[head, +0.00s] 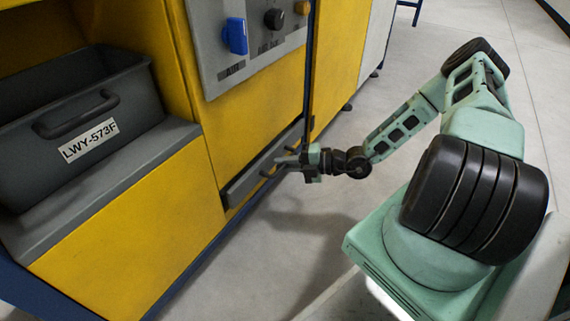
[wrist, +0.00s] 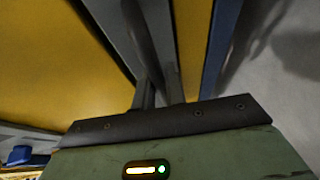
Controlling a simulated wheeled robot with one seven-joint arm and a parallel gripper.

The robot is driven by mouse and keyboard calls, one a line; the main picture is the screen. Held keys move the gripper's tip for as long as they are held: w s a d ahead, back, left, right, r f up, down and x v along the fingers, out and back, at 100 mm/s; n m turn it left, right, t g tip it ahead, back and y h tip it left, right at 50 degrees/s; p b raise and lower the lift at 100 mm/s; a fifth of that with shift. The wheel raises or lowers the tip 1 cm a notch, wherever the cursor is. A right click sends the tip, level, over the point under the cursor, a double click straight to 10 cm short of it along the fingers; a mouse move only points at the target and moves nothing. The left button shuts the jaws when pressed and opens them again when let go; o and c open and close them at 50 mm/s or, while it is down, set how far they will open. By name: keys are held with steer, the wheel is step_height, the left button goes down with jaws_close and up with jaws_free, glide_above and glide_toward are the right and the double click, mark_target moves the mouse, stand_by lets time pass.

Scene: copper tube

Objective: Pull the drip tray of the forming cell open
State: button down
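The drip tray (head: 246,182) is a long, low grey front at the foot of the yellow forming cell (head: 245,125). It appears about level with the cell's face. My gripper (head: 284,161) is low at the tray's front, near its right part, with its fingers pointing at it. A grey handle seems to be at the fingers, but it blends with them. In the wrist view, the dark fingers (wrist: 158,92) reach toward the grey tray front (wrist: 112,28). I cannot tell whether they are around the handle or only beside it.
A grey bin (head: 75,125) labelled LWY-573F sits on a ledge at the left. A control panel (head: 250,45) with a blue switch (head: 235,36) and a black knob (head: 274,19) is above the tray. The floor (head: 300,225) in front is clear.

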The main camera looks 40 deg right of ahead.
steer(key=shift+s+d+p, duration=0.1)
steer(key=shift+s+p, duration=0.2)
steer(key=shift+s, duration=0.05)
steer(key=s+d+p, duration=0.4)
steer(key=s, duration=0.7)
steer(key=s+d+p, duration=0.4)
steer(key=s+p, duration=0.1)
steer(key=s, duration=0.6)
steer(key=shift+s+d, duration=0.15)
steer(key=shift+s, duration=0.25)
steer(key=c, duration=1.5)
jaws_free()
steer(key=shift+o, duration=0.2)
steer(key=p+v, duration=0.5)
steer(key=v, duration=1.2)
steer(key=shift+s+r, duration=0.15)
steer(key=shift+d, duration=0.15)
